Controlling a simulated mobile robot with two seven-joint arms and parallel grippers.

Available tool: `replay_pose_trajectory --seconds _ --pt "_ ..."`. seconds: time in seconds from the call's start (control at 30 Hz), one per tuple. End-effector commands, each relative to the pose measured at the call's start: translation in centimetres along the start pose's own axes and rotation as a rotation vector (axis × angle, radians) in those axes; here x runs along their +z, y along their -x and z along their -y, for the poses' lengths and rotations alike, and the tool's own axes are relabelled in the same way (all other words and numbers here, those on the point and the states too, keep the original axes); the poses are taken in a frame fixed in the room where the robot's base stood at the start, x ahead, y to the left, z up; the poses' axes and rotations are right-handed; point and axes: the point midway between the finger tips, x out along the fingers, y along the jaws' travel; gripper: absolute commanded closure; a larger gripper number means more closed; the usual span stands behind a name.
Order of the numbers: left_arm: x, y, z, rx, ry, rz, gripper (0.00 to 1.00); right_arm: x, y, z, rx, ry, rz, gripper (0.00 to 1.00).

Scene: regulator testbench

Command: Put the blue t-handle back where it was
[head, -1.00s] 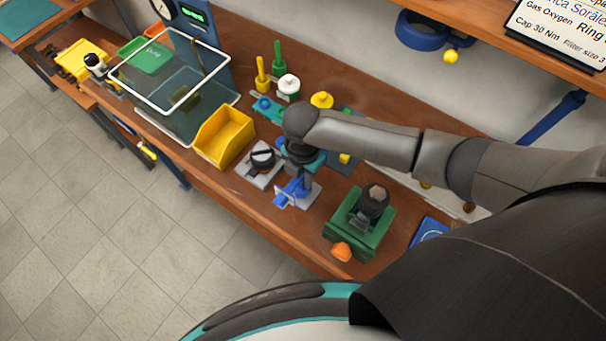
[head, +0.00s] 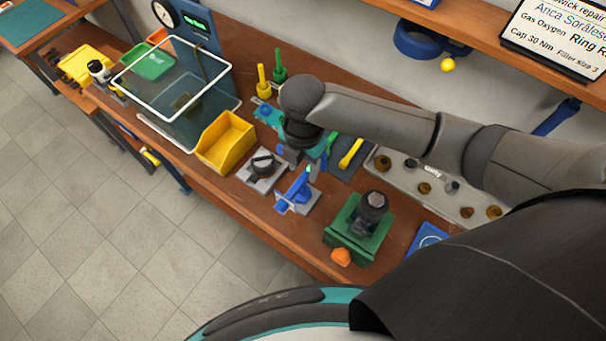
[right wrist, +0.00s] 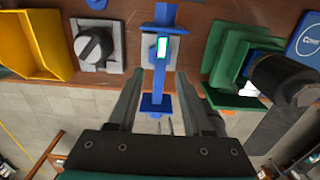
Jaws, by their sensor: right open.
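A blue piece with a crossbar at each end stands on a small grey plate (head: 312,197). It is the likeliest blue t-handle (head: 296,193), but I cannot tell it from a blue fixture. In the right wrist view the blue piece (right wrist: 159,80) lies between and beyond my open fingers, with a bright cyan-white patch on it. My right gripper (head: 294,157) points down just behind it, and its fingers also show in the wrist view (right wrist: 158,88). I see nothing held. A yellow t-handle (head: 262,78) and a green one (head: 279,64) stand upright at a teal rack (head: 265,113), partly hidden by my arm.
A black knob on a grey plate (head: 262,164) and a yellow bin (head: 226,143) are left of the blue piece. A green stand (head: 358,228) is right. A yellow tool (head: 351,153) lies on a dark mat. A grey parts tray (head: 400,178) is behind.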

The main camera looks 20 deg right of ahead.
Motion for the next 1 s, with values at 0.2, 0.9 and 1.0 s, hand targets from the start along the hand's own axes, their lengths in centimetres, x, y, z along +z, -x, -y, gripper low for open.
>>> replay_pose_trajectory --seconds 0.2,0.9,1.0 --pt "0.0 0.3 0.0 0.0 0.0 0.0 0.35 0.1 3.9 -0.1 0.003 -0.001 0.001 0.5" --pt "-0.1 0.4 0.0 0.0 0.0 0.0 0.35 0.0 5.1 0.0 0.0 -0.001 -0.001 0.5" --pt "-0.1 0.4 0.0 0.0 0.0 -0.001 0.35 0.0 5.1 0.0 0.0 0.0 -0.001 0.5"
